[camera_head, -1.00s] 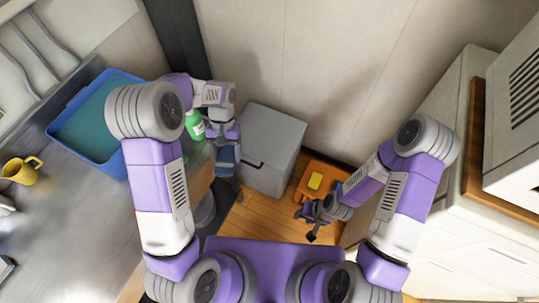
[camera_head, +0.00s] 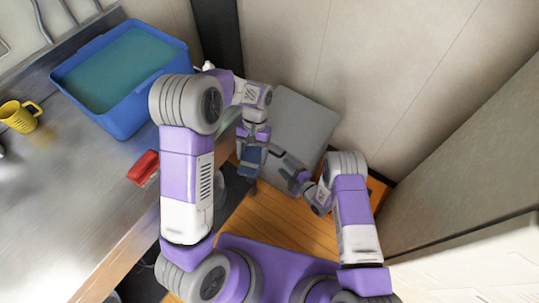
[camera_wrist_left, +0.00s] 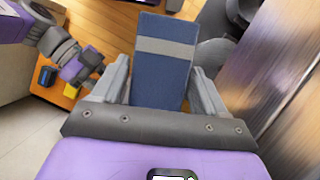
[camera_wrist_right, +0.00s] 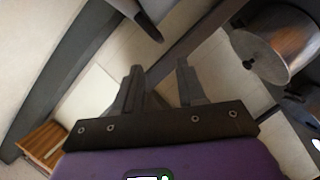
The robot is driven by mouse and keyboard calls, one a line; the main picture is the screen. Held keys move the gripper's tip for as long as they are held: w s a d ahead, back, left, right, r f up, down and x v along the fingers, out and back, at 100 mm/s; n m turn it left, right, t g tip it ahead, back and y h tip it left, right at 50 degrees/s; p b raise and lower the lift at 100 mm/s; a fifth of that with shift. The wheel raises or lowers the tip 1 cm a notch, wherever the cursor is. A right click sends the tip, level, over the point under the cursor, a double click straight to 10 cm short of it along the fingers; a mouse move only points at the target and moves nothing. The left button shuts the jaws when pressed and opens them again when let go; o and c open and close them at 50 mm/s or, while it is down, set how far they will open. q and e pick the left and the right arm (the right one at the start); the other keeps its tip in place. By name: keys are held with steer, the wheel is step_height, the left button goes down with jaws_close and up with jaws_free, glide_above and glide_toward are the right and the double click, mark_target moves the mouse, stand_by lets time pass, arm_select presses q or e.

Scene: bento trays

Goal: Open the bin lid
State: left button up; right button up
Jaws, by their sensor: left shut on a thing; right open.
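The grey bin (camera_head: 306,112) stands against the wall in the head view, its flat lid down. A dark handle (camera_head: 283,157) shows at its front edge. My right gripper (camera_head: 291,176) is right beside this handle; I cannot tell whether they touch. In the right wrist view its fingers (camera_wrist_right: 160,80) are apart with nothing between them, and a dark bar end (camera_wrist_right: 145,22), perhaps the handle, lies beyond the tips. My left gripper (camera_wrist_left: 162,75) is shut on a blue block with a grey band (camera_wrist_left: 165,50), held in front of the bin's left side (camera_head: 251,160).
The counter at left holds a blue tub (camera_head: 125,115), a yellow mug (camera_head: 20,116) and a red object (camera_head: 144,167). A metal cylinder (camera_wrist_right: 272,45) shows in the right wrist view. Wooden floor (camera_head: 275,215) lies open before the bin. A tall cabinet (camera_head: 470,140) stands at right.

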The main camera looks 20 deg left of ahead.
mark_target(270, 152)
arm_select(q)
step_height(270, 152, down, 4)
steer(key=b, duration=0.4)
steer(key=shift+f, duration=0.25)
arm_select(e)
steer(key=shift+x, duration=5.8)
steer(key=shift+c, duration=0.3)
jaws_close()
